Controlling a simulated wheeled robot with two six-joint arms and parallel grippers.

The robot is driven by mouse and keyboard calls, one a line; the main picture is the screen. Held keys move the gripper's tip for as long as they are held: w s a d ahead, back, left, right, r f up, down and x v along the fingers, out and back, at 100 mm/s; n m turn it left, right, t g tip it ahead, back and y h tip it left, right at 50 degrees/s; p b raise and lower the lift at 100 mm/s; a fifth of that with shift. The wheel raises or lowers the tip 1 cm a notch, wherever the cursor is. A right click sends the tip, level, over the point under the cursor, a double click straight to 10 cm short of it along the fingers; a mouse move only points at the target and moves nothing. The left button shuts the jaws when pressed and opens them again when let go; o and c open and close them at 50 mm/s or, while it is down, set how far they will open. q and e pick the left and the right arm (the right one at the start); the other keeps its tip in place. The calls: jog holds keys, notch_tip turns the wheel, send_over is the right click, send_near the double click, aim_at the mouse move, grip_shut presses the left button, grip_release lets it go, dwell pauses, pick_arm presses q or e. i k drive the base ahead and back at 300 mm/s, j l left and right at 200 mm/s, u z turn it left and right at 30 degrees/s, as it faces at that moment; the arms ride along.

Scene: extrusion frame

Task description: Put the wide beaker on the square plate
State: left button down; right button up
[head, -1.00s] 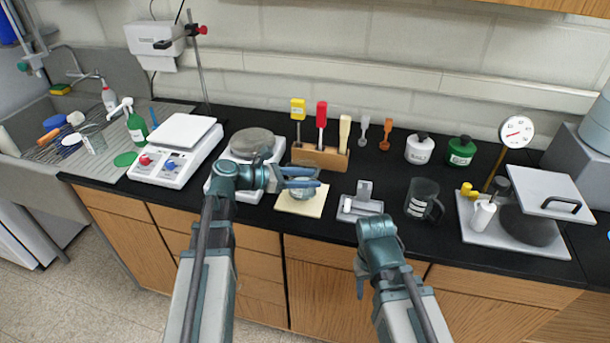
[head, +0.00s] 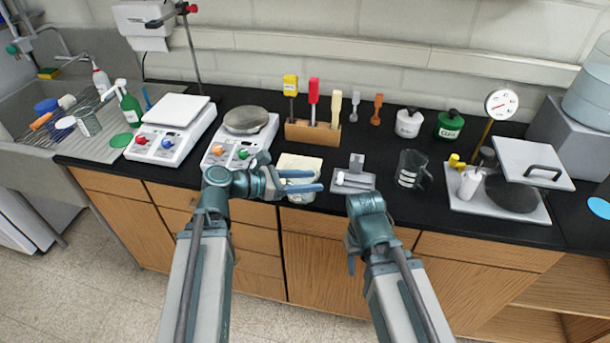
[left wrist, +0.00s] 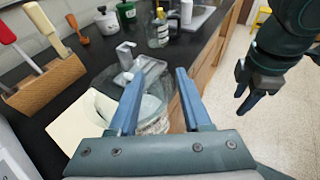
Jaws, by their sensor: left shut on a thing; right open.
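The wide beaker (head: 301,197) is clear glass with white markings. My left gripper (head: 318,181) is shut on it, with one finger on each side in the left wrist view, where the beaker (left wrist: 153,112) appears between the fingers. It is in front of the cream mat, at the counter's front edge, and seems upright. The square plate (head: 181,108) is the white top of the left hotplate, well left of the beaker; it is bare. My right gripper (head: 352,264) is open and empty in front of the counter.
A second hotplate with a round grey top (head: 246,119) stands between the square plate and the cream mat (head: 299,163). A wooden tool block (head: 312,134) is behind the mat. A stand rod (head: 191,50) rises behind the square plate. A dark jug (head: 411,170) is right.

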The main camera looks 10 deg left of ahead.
aim_at(177, 108)
jog(key=k+j, duration=0.1)
jog(key=j, duration=0.7)
jog(key=k+j, duration=0.1)
jog(key=j, duration=0.65)
